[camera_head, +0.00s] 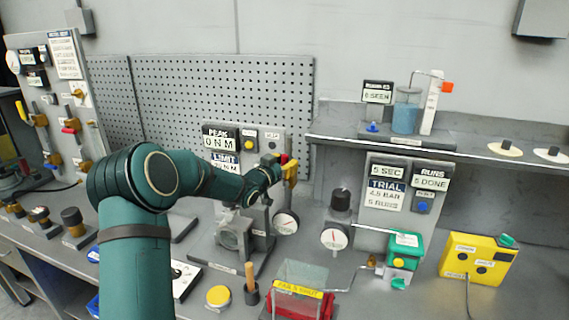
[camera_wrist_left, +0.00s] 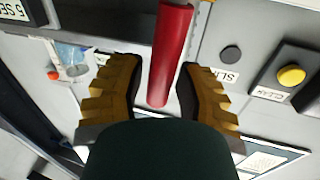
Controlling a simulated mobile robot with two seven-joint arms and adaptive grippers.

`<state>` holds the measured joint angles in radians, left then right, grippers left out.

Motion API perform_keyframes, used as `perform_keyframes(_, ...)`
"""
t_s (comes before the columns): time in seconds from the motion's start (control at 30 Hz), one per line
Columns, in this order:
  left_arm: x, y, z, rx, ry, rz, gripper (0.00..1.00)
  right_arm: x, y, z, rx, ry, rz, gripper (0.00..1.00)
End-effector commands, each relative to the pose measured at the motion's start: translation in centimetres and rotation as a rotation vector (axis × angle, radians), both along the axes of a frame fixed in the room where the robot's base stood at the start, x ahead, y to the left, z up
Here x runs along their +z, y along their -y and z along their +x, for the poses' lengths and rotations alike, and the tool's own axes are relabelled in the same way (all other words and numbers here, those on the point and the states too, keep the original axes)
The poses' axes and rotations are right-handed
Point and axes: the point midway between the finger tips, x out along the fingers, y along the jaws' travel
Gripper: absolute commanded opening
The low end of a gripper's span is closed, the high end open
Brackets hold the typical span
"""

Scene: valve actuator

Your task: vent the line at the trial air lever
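My left gripper (camera_head: 287,168) reaches in front of the peak/limit panel (camera_head: 226,134); its yellow fingers show from behind. In the left wrist view the gripper (camera_wrist_left: 158,90) is open, with a red bar-shaped handle (camera_wrist_left: 168,60) between its fingers. A gap shows on the left of the handle; contact on the right cannot be told. A bit of red also shows at the fingers in the head view (camera_head: 283,158). Whether this is the trial air lever cannot be read. The trial panel (camera_head: 386,190) reads 4.5 bar, 5 runs. My right gripper is out of view.
A round gauge (camera_head: 286,222) hangs below the gripper and another gauge (camera_head: 334,237) stands to its right. A green box (camera_head: 404,248) and yellow box (camera_head: 476,258) stand at the right. A clear-walled red bin (camera_head: 300,301) is in front. A grey shelf (camera_head: 440,150) juts out at the right.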

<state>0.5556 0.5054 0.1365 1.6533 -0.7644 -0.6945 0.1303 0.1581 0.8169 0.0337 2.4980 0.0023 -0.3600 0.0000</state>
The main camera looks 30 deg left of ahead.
Motion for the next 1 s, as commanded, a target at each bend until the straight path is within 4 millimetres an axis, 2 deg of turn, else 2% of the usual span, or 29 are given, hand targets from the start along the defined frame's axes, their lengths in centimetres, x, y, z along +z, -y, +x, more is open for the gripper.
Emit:
perform_keyframes(0.03, 0.0, 0.0, 0.0, 0.000, 0.000, 0.000, 0.12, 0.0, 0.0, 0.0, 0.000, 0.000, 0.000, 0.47)
perform_keyframes(0.07, 0.0, 0.0, 0.0, 0.000, 0.000, 0.000, 0.02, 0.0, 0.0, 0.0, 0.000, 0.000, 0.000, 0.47)
perform_keyframes(0.1, 0.0, 0.0, 0.0, 0.000, 0.000, 0.000, 0.00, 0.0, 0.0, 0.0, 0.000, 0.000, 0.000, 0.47)
perform_keyframes(0.37, 0.0, 0.1, 0.0, 0.000, -0.002, 0.010, 0.00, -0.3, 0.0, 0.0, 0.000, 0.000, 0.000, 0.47)
perform_keyframes(0.53, -0.2, 0.6, 0.1, -0.001, -0.012, 0.059, 0.00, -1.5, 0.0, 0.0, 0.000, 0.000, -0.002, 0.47)
perform_keyframes(0.77, -0.8, 2.0, 0.5, -0.002, -0.044, 0.206, 0.00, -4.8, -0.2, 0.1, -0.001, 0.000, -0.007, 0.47)
perform_keyframes(1.0, -1.8, 3.8, 0.9, -0.002, -0.096, 0.422, 0.00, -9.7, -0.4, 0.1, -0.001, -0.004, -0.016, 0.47)
